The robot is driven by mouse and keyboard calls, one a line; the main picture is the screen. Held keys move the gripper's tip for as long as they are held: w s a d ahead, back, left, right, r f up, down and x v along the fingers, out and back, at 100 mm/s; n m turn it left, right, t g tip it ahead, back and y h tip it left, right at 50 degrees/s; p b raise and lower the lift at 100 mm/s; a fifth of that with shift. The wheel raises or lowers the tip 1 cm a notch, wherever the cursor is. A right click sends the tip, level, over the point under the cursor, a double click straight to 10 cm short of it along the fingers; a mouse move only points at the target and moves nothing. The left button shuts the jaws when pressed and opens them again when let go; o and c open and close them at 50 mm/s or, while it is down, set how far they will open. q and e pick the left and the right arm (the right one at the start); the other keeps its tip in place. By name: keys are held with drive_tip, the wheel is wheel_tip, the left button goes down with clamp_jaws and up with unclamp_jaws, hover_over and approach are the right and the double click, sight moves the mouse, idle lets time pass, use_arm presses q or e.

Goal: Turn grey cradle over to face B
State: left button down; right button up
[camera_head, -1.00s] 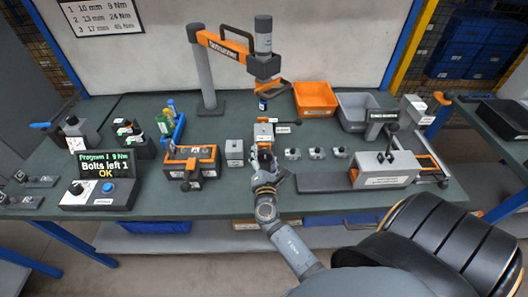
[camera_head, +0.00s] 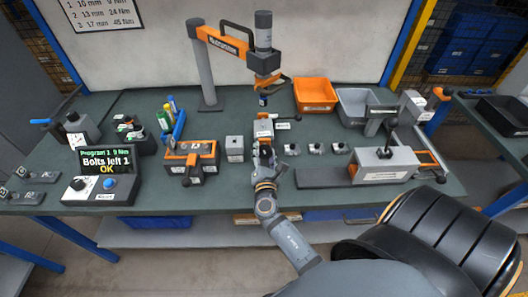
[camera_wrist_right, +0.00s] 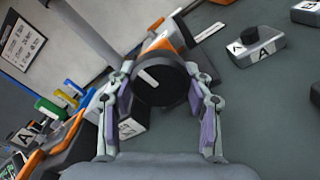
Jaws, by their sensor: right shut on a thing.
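My right gripper (camera_head: 262,151) is at the near end of a small grey-and-orange fixture (camera_head: 263,128) at the middle of the bench. In the right wrist view its two fingers (camera_wrist_right: 160,88) stand on either side of a round black knob (camera_wrist_right: 160,84) with a white stripe, shut on it. A grey cradle-like body in an orange frame (camera_head: 190,159) sits left of the gripper, apart from it, with a black handle at its front. I cannot tell for sure which body is the grey cradle. My left gripper is not in view.
A small grey block (camera_head: 234,149) stands just left of the gripper, and several small grey parts (camera_head: 315,148) lie to its right. An orange bin (camera_head: 315,95) and a grey-orange tool arm (camera_head: 235,47) stand behind. A display (camera_head: 105,161) reads "Bolts left 1, OK".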

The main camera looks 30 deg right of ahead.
drive_tip(key=n+p, duration=0.1)
drive_tip(key=n, duration=0.3)
drive_tip(key=n+p, duration=0.2)
drive_tip(key=n, duration=0.2)
drive_tip(key=shift+d+r, duration=0.1)
drive_tip(key=n+p, duration=0.2)
drive_tip(key=n, duration=0.2)
drive_tip(key=shift+s+d+n, duration=0.1)
drive_tip(key=shift+n, duration=0.2)
drive_tip(key=n+p, duration=0.2)
drive_tip(key=n, duration=0.1)
drive_tip(key=shift+n, duration=0.3)
drive_tip(key=n+p, duration=0.2)
drive_tip(key=n, duration=0.2)
drive_tip(key=shift+r+n, duration=0.1)
drive_tip(key=shift+n, duration=0.2)
drive_tip(key=n+p, duration=0.2)
drive_tip(key=n, duration=0.1)
drive_tip(key=shift+d+r+n, duration=0.1)
drive_tip(key=shift+n, duration=0.2)
drive_tip(key=n+p, duration=0.2)
drive_tip(key=n, duration=0.1)
drive_tip(key=shift+n, duration=0.3)
drive_tip(key=shift+n+p, duration=0.65)
drive_tip(key=shift+n, duration=1.05)
drive_tip(key=shift+s, duration=0.1)
